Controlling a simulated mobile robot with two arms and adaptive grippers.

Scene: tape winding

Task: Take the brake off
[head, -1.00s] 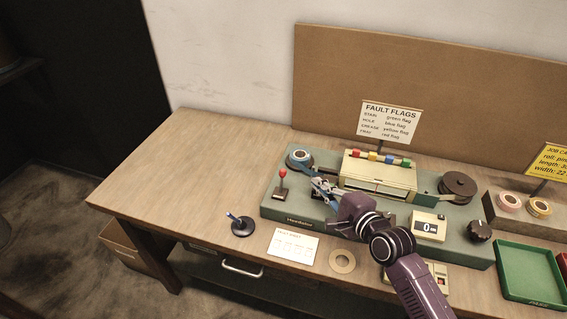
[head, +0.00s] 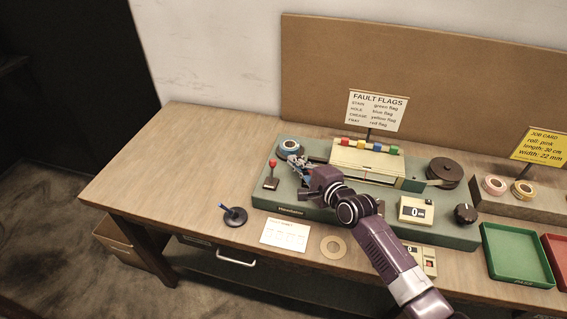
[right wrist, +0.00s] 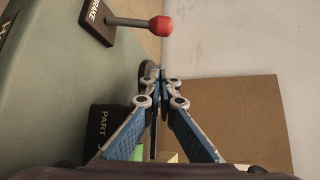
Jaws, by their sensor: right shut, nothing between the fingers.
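The brake is a small lever with a red knob (head: 272,163) on a dark base at the left end of the green machine (head: 300,205). In the right wrist view the red knob (right wrist: 161,26) sits on a grey rod that rises from the dark base marked BRAKE (right wrist: 97,20). My right gripper (head: 292,157) is just right of the lever and apart from it. In the right wrist view its blue fingers (right wrist: 155,76) are closed together with nothing between them, below the knob in the picture. My left gripper is not in view.
Behind my right gripper is a reel (head: 291,146). A black block marked PART (right wrist: 112,127) is beside the fingers. Colored flags (head: 370,147) stand on the cream box. The table's left end is clear.

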